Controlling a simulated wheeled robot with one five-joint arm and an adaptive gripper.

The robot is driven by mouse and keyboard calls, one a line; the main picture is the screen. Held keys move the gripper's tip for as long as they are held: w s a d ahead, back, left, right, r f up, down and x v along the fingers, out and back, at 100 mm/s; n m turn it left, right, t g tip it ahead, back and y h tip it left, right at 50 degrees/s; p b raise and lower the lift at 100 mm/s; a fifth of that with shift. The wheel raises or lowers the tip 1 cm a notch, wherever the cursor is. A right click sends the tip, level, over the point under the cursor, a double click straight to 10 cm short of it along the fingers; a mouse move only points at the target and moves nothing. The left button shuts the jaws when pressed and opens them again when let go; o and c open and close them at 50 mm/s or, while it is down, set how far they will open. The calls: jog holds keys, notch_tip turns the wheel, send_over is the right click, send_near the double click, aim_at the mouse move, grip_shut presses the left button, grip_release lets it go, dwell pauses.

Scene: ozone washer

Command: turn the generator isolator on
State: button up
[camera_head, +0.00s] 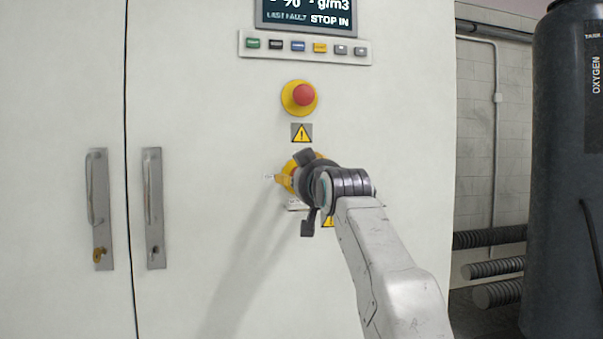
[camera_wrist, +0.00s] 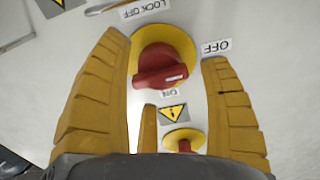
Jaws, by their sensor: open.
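The generator isolator is a red rotary handle (camera_wrist: 160,68) on a yellow round plate, seen in the wrist view. Its white mark is at the handle's right end, between the OFF label (camera_wrist: 216,46) at the right and the ON label (camera_wrist: 171,92) below. A LOCK OFF label (camera_wrist: 145,8) is at the top. My gripper (camera_wrist: 165,50) is open, with yellow fingers on the left and right of the handle and a third finger below. I see no clear contact. In the head view my gripper (camera_head: 285,179) is at the panel and mostly hides the isolator.
A red emergency stop (camera_head: 303,94) on yellow sits above the isolator, with a warning sign (camera_head: 302,133) between. A button row (camera_head: 305,48) and display (camera_head: 308,15) are higher. Door handles (camera_head: 153,205) are at left. A dark oxygen tank (camera_head: 568,170) stands right.

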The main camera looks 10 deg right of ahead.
jog(key=shift+w+p, duration=0.6)
jog(key=shift+w, duration=0.65)
jog(key=shift+c, duration=0.2)
jog(key=c, duration=1.1)
jog(key=shift+c, duration=0.2)
